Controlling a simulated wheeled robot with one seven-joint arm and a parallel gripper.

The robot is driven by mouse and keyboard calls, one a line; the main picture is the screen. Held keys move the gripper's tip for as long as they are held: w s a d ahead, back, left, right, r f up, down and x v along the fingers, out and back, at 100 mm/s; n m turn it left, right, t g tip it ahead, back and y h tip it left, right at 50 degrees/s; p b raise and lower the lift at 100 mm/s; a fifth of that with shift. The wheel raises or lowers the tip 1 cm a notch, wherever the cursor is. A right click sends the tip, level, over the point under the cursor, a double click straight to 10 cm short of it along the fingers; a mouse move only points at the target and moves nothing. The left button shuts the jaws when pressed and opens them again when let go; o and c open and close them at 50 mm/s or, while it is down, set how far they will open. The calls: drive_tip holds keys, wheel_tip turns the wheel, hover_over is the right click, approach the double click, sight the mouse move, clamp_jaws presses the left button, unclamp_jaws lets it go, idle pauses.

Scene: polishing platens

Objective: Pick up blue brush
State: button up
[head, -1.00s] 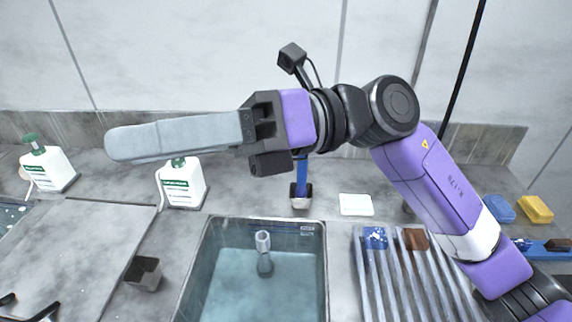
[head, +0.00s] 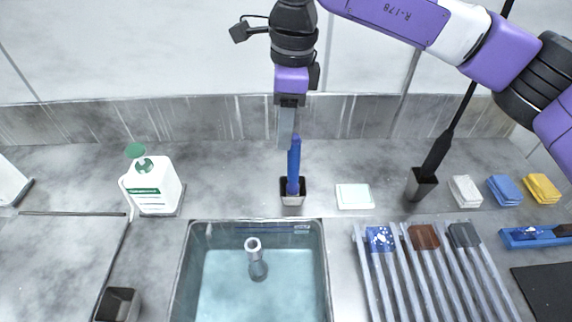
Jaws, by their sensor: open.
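The blue brush (head: 294,165) stands upright in a small dark square holder (head: 293,197) behind the sink. Its blue handle points up; its lower end is hidden in the holder. My gripper (head: 286,132) points down just above and behind the top of the handle in the picture. It is open, with its grey fingers seen edge-on, so the gap between them does not show. I cannot tell whether the fingers touch the handle.
A water-filled sink (head: 322,270) lies in front. A white soap bottle (head: 154,188) stands left, a white pad (head: 354,196) right. A black-handled tool (head: 436,158) stands in another holder. A slatted rack (head: 414,290), coloured sponges (head: 505,190) and a blue tray (head: 520,243) lie right.

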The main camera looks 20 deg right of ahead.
sight(293, 153)
drive_tip(key=shift+d+h, duration=0.3)
drive_tip(key=shift+d, duration=0.2)
drive_tip(key=shift+s+d, duration=0.2)
drive_tip(key=shift+d, duration=0.2)
drive_tip(key=shift+d+f, duration=0.1)
drive_tip(key=shift+f, duration=0.2)
drive_tip(key=shift+w+f+p, duration=0.1)
drive_tip(key=shift+f+p, duration=0.75)
drive_tip(key=shift+f, duration=2.8)
drive_tip(key=shift+c, duration=0.2)
clamp_jaws()
